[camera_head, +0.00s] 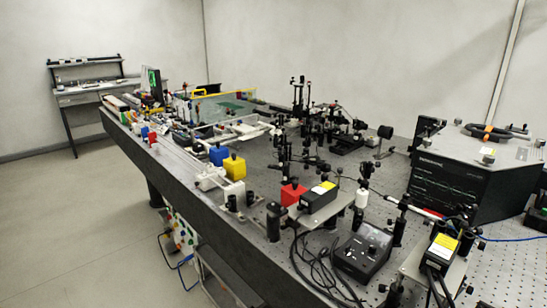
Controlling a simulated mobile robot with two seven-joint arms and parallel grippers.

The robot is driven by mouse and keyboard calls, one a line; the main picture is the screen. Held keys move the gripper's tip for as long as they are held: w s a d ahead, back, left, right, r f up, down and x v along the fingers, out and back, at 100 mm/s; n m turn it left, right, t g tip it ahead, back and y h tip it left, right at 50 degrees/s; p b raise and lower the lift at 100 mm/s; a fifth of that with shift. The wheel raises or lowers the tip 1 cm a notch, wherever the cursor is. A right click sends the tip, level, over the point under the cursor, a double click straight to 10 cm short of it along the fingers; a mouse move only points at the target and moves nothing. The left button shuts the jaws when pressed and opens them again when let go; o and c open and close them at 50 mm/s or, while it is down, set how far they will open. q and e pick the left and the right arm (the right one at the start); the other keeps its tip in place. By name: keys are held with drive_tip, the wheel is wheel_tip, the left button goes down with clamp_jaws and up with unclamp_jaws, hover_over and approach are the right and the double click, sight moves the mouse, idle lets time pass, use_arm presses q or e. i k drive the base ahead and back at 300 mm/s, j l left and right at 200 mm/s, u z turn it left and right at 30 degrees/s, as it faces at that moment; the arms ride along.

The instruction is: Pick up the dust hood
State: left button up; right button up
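The long optical table (190,165) runs from the lower right toward the back left. Near its far end stands a clear, see-through panel or box with yellow edging (222,95), which may be the dust hood. Its full shape is too small to make out, and parts in front hide some of its lower side. Green boards show at or behind it. Neither of my grippers is in view, and no arm shows near the table.
A black instrument box (449,181) and a meter box (364,252) with loose cables crowd the right. A side bench (85,97) stands far left. The left floor is clear.

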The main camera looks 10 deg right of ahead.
sight(235, 166)
drive_tip(key=i+j+z, duration=0.15)
drive_tip(key=z, duration=0.25)
drive_tip(key=i+j+z, duration=0.15)
drive_tip(key=z, duration=0.2)
drive_tip(key=i+j+z, duration=0.1)
drive_tip(key=j+z, duration=0.3)
drive_tip(key=i+j+z, duration=0.1)
drive_tip(key=j+z, duration=0.15)
drive_tip(key=z, duration=0.15)
